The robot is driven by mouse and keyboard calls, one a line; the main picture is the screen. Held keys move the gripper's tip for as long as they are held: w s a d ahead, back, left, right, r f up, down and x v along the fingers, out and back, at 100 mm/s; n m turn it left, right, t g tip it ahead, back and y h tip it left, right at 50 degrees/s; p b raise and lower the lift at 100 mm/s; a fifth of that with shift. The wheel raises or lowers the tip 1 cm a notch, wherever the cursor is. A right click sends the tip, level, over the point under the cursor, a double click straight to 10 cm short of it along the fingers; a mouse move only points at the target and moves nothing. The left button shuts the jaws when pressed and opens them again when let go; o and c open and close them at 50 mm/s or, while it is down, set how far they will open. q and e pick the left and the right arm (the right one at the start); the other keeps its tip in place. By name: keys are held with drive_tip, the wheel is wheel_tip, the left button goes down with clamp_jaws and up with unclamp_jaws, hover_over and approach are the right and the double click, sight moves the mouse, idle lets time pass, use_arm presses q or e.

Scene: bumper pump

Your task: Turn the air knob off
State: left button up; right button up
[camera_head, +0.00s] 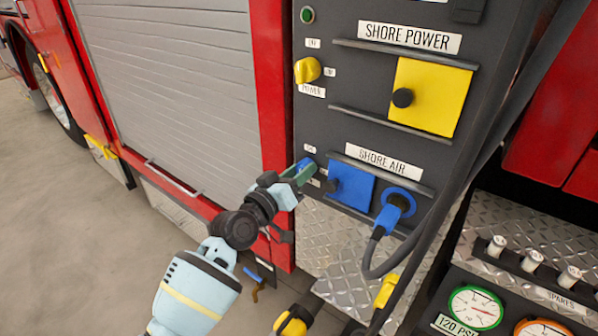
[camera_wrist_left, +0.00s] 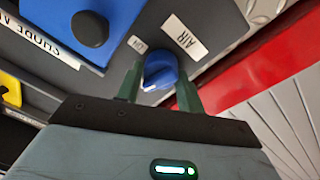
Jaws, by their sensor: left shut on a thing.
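The air knob is blue and sits on the dark panel, left of the blue shore air cover (camera_head: 351,186). In the head view a bit of the air knob (camera_head: 304,163) shows at my left gripper's fingers. In the left wrist view the air knob (camera_wrist_left: 160,70) lies between the two green fingers. My left gripper (camera_head: 298,174) is shut on the air knob; it also shows in the left wrist view (camera_wrist_left: 160,88). A label reading AIR (camera_wrist_left: 184,36) is beside the knob. My right gripper is not in view.
A blue plug (camera_head: 390,215) with a dark cable is in the shore air socket. Above are a yellow power knob (camera_head: 307,70) and a yellow cover (camera_head: 430,95). A diamond-plate step (camera_head: 345,250) and gauges (camera_head: 476,307) are below.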

use_arm(q)
drive_tip(key=shift+a+n, duration=0.1)
drive_tip(key=shift+n, duration=1.7)
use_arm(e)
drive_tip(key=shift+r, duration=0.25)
use_arm(q)
drive_tip(key=shift+f, duration=0.1)
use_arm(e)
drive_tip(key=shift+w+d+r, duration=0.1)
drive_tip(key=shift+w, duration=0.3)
use_arm(q)
drive_tip(key=o, duration=1)
drive_tip(key=shift+c, duration=0.2)
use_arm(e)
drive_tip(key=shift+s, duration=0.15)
use_arm(q)
drive_tip(key=p+v, duration=0.1)
drive_tip(key=v, duration=0.6)
drive_tip(key=shift+s, duration=0.35)
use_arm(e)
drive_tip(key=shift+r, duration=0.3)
